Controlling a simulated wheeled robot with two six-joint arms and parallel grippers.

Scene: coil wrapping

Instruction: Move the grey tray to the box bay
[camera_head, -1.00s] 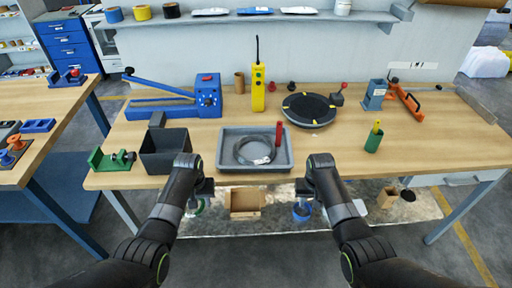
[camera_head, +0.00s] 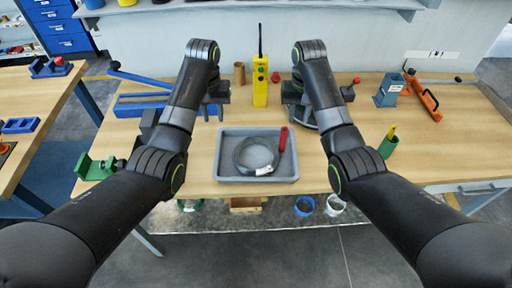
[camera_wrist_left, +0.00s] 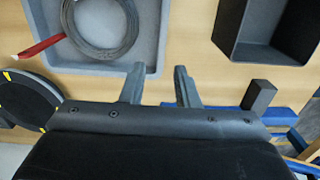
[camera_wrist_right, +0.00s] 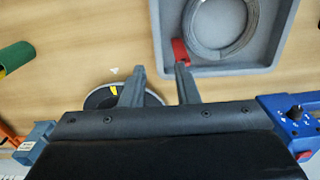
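The grey tray (camera_head: 228,181) lies on the table's front middle with a coil of dark wire (camera_head: 256,155) and a red-handled tool (camera_head: 283,139) in it. The tray also shows in the left wrist view (camera_wrist_left: 150,30) and in the right wrist view (camera_wrist_right: 275,45). My left gripper (camera_head: 215,100) is above the table behind the tray's left side, fingers apart (camera_wrist_left: 160,85) and empty. My right gripper (camera_head: 292,98) is behind the tray's right side, fingers apart (camera_wrist_right: 160,85) and empty. Neither touches the tray. I cannot tell which place is the box bay.
A dark open bin (camera_wrist_left: 262,50) stands left of the tray. A black turntable (camera_wrist_right: 105,97) is partly hidden behind my right arm. A yellow controller (camera_head: 260,85) stands behind the tray. A green holder (camera_head: 388,146) is at the right. Cardboard (camera_head: 246,204) and cups sit below the table front.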

